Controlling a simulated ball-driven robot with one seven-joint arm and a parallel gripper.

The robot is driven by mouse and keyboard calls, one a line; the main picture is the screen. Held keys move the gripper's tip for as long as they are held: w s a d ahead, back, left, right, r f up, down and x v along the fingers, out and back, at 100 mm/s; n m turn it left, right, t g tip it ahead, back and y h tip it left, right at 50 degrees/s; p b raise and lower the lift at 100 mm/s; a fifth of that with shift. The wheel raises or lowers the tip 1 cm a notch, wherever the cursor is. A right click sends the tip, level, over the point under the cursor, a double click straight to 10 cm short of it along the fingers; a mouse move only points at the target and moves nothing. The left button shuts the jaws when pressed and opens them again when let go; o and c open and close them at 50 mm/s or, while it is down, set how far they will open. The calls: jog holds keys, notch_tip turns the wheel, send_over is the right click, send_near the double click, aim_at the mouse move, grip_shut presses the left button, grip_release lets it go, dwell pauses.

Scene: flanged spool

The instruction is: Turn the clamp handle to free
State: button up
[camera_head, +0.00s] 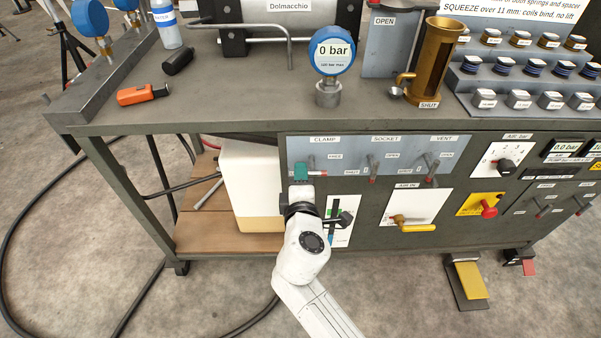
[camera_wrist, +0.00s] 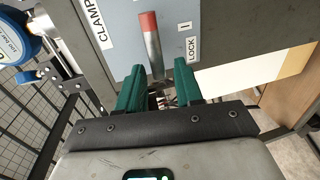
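The clamp handle is a grey lever with a red tip. In the wrist view the clamp handle (camera_wrist: 152,45) stands between the green fingers of my gripper (camera_wrist: 160,72), with a gap showing on both sides. Its base is partly hidden by the fingers. In the head view the red tip (camera_head: 319,172) sticks out to the right of my gripper (camera_head: 302,171), which is at the CLAMP part of the blue-grey panel. A LOCK label (camera_wrist: 193,48) is right of the lever in the wrist view. The FREE label (camera_head: 334,156) shows above the red tip in the head view.
The SOCKET lever (camera_head: 372,165) and VENT lever (camera_head: 430,165) stand to the right on the same panel. Below are a yellow AIR IN handle (camera_head: 412,227) and a red knob (camera_head: 488,209). A white container (camera_head: 250,185) stands left of the panel under the bench.

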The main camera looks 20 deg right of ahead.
jog(key=v, duration=0.9)
jog(key=shift+p, duration=0.3)
jog(key=shift+f, duration=0.1)
jog(key=s+d+f+m+g, duration=1)
jog(key=s+d+f+m, duration=0.1)
jog(key=s+d, duration=0.45)
jog(key=s+a+f+m+g+y, duration=0.1)
jog(key=s+f+m+g+y, duration=0.25)
jog(key=s, duration=0.85)
notch_tip(320, 180, up, 13)
jog(key=s+y+p, duration=0.1)
jog(key=p, duration=1.1)
jog(key=shift+a, duration=0.4)
